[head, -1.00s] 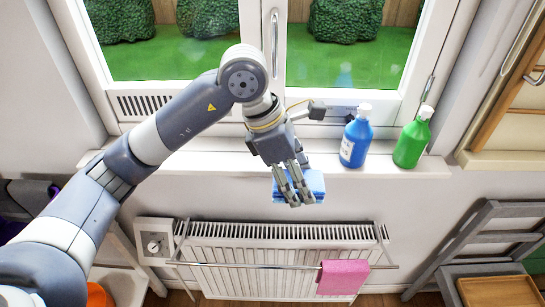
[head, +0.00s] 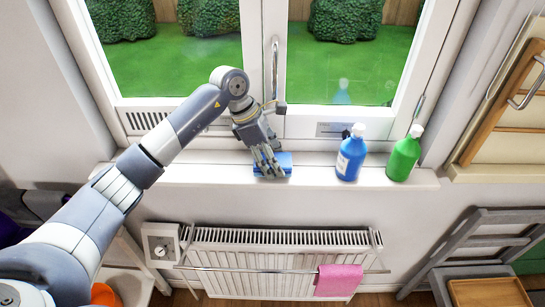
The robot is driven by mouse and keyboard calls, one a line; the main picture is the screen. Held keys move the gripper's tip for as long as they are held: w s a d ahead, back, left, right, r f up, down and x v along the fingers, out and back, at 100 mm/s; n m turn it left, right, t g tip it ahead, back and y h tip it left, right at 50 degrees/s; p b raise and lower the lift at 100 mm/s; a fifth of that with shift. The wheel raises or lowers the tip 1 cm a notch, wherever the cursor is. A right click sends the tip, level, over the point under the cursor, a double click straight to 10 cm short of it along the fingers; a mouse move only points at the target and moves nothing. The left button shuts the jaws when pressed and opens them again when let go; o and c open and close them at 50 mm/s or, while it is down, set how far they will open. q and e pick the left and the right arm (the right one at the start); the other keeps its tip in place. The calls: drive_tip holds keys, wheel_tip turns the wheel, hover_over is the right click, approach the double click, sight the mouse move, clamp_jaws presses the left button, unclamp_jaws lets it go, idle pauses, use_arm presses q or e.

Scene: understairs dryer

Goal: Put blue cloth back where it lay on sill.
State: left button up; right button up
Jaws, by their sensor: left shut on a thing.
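The folded blue cloth (head: 286,165) is at the white window sill (head: 220,172), left of the blue bottle. My left gripper (head: 268,173) is shut on the cloth from above, and its fingers hide part of it. The cloth appears to be over the sill board; I cannot tell whether it touches the surface. My right gripper is not in view.
A blue bottle (head: 351,153) and a green bottle (head: 404,155) stand upright on the sill to the right. The window frame rises behind. Below are a radiator (head: 270,262) and a pink cloth (head: 339,280) on its rail. The sill's left part is clear.

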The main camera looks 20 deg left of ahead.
use_arm(q)
drive_tip(key=shift+f, duration=0.5)
drive_tip(key=shift+f, duration=0.1)
drive_tip(key=o, duration=0.9)
drive_tip(key=shift+o, duration=0.2)
drive_tip(key=shift+r, duration=0.2)
drive_tip(key=b+v, duration=0.4)
drive_tip(key=v, duration=0.6)
drive_tip(key=shift+a+r, duration=0.15)
drive_tip(key=shift+a, duration=0.1)
drive_tip(key=shift+s+a+r, duration=0.1)
drive_tip(key=shift+a+r, duration=0.1)
drive_tip(key=shift+r, duration=0.45)
